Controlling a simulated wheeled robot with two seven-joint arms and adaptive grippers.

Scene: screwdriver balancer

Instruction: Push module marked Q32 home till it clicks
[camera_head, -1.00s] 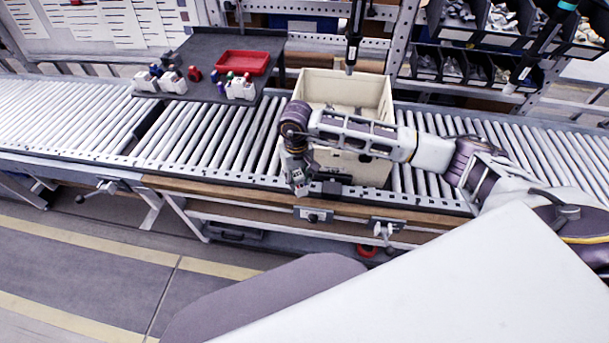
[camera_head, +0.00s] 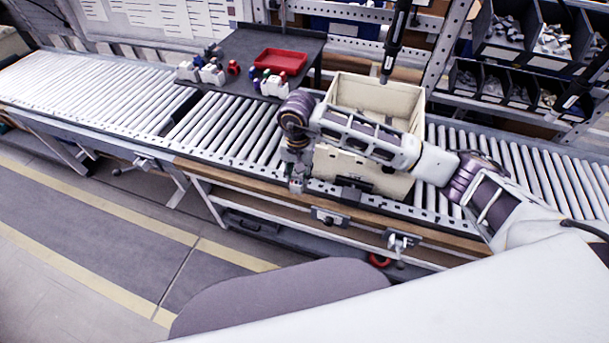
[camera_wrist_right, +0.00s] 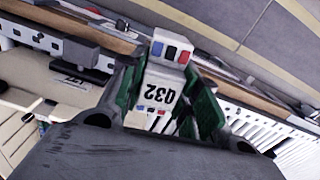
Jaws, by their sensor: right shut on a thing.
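My right gripper (camera_head: 297,182) hangs in front of the roller conveyor's near edge, just left of the beige bin. It is shut on a white module (camera_wrist_right: 165,82), held between green fingers in the right wrist view. The module has a black marking that reads like Q32 or 032, small red, blue and dark patches, and a red, black and blue end. It seems clear of the rail. A dark block (camera_head: 352,188) sits on the bin's near side, right of the gripper. I cannot make out the slot that fits the module. My left gripper is out of view.
The beige bin (camera_head: 345,92) stands on the conveyor (camera_head: 215,130), partly hidden by my right arm. A dark table (camera_head: 245,45) behind holds a red tray (camera_head: 280,61) and several white modules. A dark tool (camera_head: 394,45) hangs above the bin.

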